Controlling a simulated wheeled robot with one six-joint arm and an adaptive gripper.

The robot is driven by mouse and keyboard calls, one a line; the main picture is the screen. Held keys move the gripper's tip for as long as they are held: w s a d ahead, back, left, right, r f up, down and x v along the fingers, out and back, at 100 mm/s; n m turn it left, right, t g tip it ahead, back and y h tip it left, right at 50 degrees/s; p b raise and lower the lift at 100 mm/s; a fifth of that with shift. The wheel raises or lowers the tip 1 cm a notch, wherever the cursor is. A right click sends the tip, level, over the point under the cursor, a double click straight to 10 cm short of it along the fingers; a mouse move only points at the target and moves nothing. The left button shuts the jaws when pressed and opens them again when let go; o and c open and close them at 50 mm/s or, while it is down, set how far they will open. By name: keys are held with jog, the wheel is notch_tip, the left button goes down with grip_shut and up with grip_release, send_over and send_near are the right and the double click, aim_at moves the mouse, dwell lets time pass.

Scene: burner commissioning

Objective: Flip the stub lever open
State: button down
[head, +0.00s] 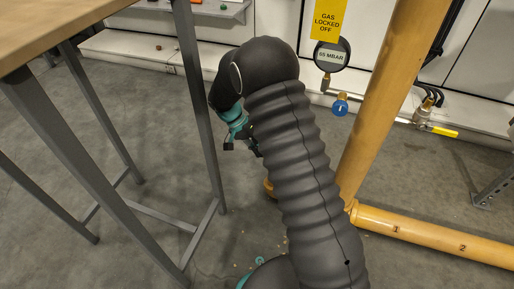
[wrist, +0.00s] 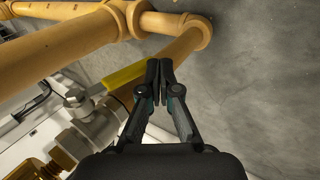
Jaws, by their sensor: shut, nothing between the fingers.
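In the wrist view a yellow lever (wrist: 128,74) reaches from a metal valve body (wrist: 88,122) on an orange pipe toward my gripper. Its far end is close beside my fingertips; I cannot tell whether they touch. My gripper (wrist: 160,72) is shut and empty, its dark fingers together just right of the lever. In the head view my gripper (head: 241,143) is partly hidden behind my arm, and this lever cannot be made out there.
Orange pipes (wrist: 60,45) run beside the lever. A wooden-topped table (head: 50,25) with grey legs is left.

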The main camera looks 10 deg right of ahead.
jog(key=shift+r, duration=0.1)
jog(key=shift+r+p, duration=0.45)
jog(key=shift+r, duration=0.25)
jog(key=shift+r, duration=0.1)
notch_tip(320, 180, up, 10)
dwell(0.6)
dwell(0.5)
